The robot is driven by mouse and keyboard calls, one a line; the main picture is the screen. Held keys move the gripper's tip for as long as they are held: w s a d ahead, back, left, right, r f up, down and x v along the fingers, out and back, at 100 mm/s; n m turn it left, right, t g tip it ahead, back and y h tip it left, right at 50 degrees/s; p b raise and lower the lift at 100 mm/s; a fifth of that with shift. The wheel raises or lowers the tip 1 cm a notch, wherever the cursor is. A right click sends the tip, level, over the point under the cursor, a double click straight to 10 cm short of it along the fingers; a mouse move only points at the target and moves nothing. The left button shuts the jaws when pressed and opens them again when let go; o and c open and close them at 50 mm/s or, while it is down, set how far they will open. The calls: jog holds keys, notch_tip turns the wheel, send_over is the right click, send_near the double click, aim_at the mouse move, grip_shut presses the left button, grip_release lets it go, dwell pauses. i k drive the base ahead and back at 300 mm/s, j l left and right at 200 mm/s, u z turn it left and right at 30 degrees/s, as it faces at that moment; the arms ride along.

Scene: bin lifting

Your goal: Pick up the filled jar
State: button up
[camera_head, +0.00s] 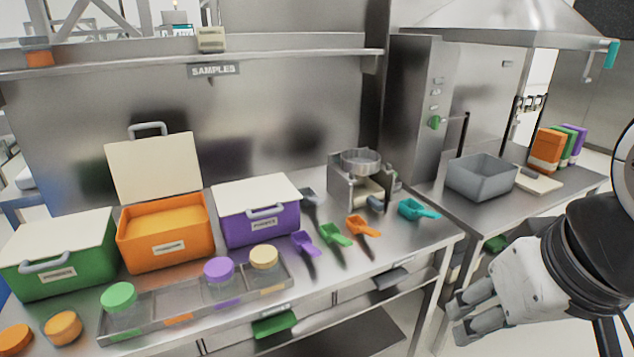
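An orange jar (62,328) stands on the table at the front left, beside an orange lid (15,340); it looks orange inside, but its contents are hard to make out. In a clear tray (180,318) stand a green-lidded jar (118,297), a purple-lidded jar (219,270) and a beige-lidded jar (264,258). I cannot tell whether these three hold anything. My gripper (457,320) is at the lower right, far from the jars, past the table's right end. Its fingers are apart and nothing shows between them.
An open orange bin (166,250) stands between a closed green bin (60,275) and a closed purple bin (258,235). Purple, green, orange and teal scoops (335,234) lie right of them, before a metal scale-like device (358,185). A shelf (200,55) hangs above.

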aim_at(61, 324)
jog(key=u, duration=1.55)
jog(key=i+l+u, duration=0.15)
jog(key=i+l, duration=0.15)
jog(key=i, duration=0.2)
jog(key=i+l+u, duration=0.2)
jog(key=i+l, duration=0.2)
jog(key=i, duration=0.1)
